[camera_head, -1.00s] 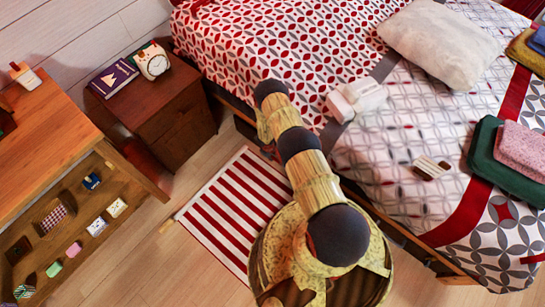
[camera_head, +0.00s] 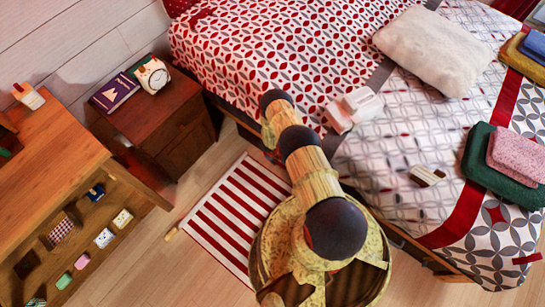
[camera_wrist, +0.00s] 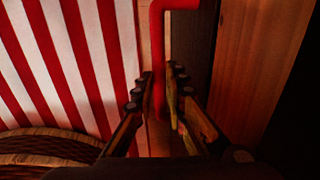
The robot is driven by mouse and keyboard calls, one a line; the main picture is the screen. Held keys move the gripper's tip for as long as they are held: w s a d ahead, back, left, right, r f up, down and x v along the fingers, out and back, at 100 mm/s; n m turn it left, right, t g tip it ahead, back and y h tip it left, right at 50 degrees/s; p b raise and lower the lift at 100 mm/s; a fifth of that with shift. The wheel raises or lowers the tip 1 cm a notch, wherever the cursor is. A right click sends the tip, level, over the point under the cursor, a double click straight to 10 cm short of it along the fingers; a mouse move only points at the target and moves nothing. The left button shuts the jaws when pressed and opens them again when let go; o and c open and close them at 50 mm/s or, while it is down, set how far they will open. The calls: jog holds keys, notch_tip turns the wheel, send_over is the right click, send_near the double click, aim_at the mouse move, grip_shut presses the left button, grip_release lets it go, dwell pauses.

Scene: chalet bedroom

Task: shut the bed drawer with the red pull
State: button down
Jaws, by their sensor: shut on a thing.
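The red pull (camera_wrist: 160,40) is a bent red bar at the top centre of the wrist view. My gripper (camera_wrist: 161,75) is closed around its straight part, with one finger on each side. A wooden panel (camera_wrist: 255,60) stands just right of the pull, with a dark strip between them. I cannot tell for sure whether this panel is the drawer front or how far out the drawer is. In the head view, my own arm hides the pull, the gripper and most of the drawer at the side of the bed (camera_head: 270,60).
A red and white striped rug (camera_head: 235,215) lies on the floor beside my base; it also fills the left of the wrist view (camera_wrist: 65,65). A brown nightstand (camera_head: 165,120) and a wooden desk with an open lower shelf (camera_head: 50,170) stand to the left.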

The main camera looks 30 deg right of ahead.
jog(key=shift+w+d, duration=0.15)
jog(key=shift+d, duration=0.1)
jog(key=c, duration=1.9)
grip_release()
jog(key=shift+d, duration=0.1)
jog(key=shift+o, duration=0.5)
notch_tip(320, 180, up, 12)
jog(key=a, duration=0.2)
jog(key=shift+s+a, duration=0.15)
jog(key=shift+s, duration=0.3)
jog(key=shift+f, duration=0.1)
